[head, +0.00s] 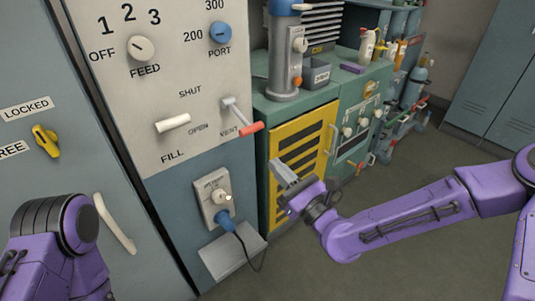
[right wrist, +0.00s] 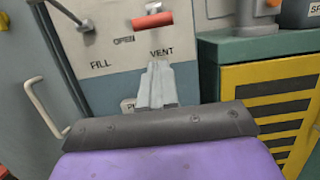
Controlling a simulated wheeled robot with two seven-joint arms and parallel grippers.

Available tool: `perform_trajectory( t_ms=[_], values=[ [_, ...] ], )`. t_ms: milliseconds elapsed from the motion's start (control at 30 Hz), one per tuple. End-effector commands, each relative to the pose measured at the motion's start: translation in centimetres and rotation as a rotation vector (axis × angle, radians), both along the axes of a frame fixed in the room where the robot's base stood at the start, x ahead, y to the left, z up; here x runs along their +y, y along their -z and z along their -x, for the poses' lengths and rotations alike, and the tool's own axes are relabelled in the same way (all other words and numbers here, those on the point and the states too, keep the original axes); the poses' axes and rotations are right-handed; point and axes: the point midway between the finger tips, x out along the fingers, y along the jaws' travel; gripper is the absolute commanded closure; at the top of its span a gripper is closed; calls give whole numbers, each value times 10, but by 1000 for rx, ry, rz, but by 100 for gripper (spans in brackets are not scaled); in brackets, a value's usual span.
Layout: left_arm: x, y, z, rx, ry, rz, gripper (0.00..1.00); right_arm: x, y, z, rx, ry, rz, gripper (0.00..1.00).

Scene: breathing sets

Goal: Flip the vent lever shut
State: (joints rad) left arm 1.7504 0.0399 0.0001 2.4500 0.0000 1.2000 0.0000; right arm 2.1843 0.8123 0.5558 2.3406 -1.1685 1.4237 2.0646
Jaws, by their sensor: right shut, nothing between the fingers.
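The vent lever (head: 251,128) has a grey shaft and a red grip. It is on the white panel above the word VENT, and its grip sits lower than its pivot, about level with the word OPEN. Its red grip shows at the top of the right wrist view (right wrist: 152,20). My right gripper (head: 279,172) is below and right of the grip, apart from it. Its grey fingers (right wrist: 157,82) are shut and empty, pointing toward the panel. My left arm shows at lower left, its gripper out of view.
A white FILL lever (head: 173,123) is left of the vent lever. Below are a socket box (head: 214,198) with a blue plug and a grey shelf (head: 232,258). A green cabinet with a yellow slotted door (head: 303,150) stands right. Open floor lies behind my right arm.

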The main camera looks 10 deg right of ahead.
Motion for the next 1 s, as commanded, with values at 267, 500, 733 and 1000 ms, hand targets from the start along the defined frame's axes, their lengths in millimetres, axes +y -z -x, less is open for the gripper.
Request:
perform_trajectory(
  t_ms=[267, 500, 733, 1000],
  values=[
    [0, 7, 0, 0, 0, 0, 100, -15, 23, 27, 1, 1, -1, 100],
    [0, 7, 0, 0, 0, 0, 100, -17, 24, 30, -1, 0, 0, 100],
    [0, 7, 0, 1, 0, 1, 100, -12, 55, 33, 46, 19, 123, 100],
    [0, 7, 0, 0, 0, 0, 100, -55, 299, 149, 299, -205, 1443, 100]
  ],
)
